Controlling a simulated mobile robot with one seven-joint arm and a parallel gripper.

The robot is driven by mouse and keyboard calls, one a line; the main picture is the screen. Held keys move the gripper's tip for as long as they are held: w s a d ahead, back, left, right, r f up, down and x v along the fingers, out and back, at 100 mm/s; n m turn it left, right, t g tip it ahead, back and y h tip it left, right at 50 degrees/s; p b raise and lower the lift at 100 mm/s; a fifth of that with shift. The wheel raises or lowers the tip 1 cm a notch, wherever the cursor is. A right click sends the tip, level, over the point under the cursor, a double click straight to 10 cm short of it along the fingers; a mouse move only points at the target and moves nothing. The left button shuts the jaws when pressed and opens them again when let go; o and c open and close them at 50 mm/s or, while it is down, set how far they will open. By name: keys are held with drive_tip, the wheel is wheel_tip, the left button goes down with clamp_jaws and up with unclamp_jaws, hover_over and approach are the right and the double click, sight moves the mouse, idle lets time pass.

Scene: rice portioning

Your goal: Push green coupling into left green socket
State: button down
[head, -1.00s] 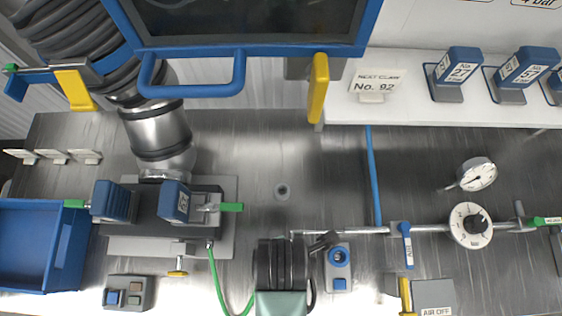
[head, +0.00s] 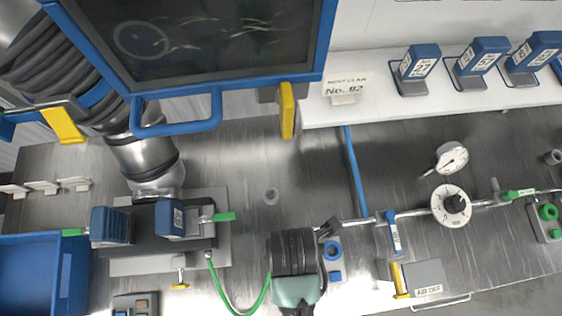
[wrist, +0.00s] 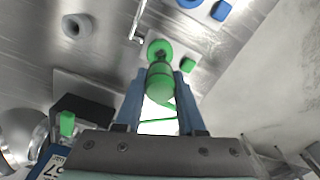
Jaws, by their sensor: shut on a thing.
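In the wrist view my gripper (wrist: 160,78) has its two blue fingers shut on the green coupling (wrist: 160,88), a rounded green piece with a darker collar. The left green socket (wrist: 158,47) shows as a green ring just beyond the coupling, roughly in line with it. The coupling overlaps the ring, and I cannot tell whether it touches or has entered it. In the head view a green hose (head: 219,290) runs from the left fixture toward my gripper. There my wrist hides the fingers, coupling and left socket. Another green socket (head: 547,212) is at the far right.
A blue socket unit (head: 333,252) stands just right of my wrist. A green square button (wrist: 187,65) is beside the left socket. A dark clamp fixture (head: 150,225) stands left.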

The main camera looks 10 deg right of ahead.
drive_tip(key=shift+d+f+b, duration=0.1)
drive_tip(key=shift+f+b, duration=0.45)
drive_tip(key=shift+f, duration=2.5)
idle(2.1)
unclamp_jaws()
idle(0.5)
drive_tip(key=shift+r, duration=0.1)
wheel_tip(320, 180, up, 6)
drive_tip(key=p, duration=0.7)
idle(0.7)
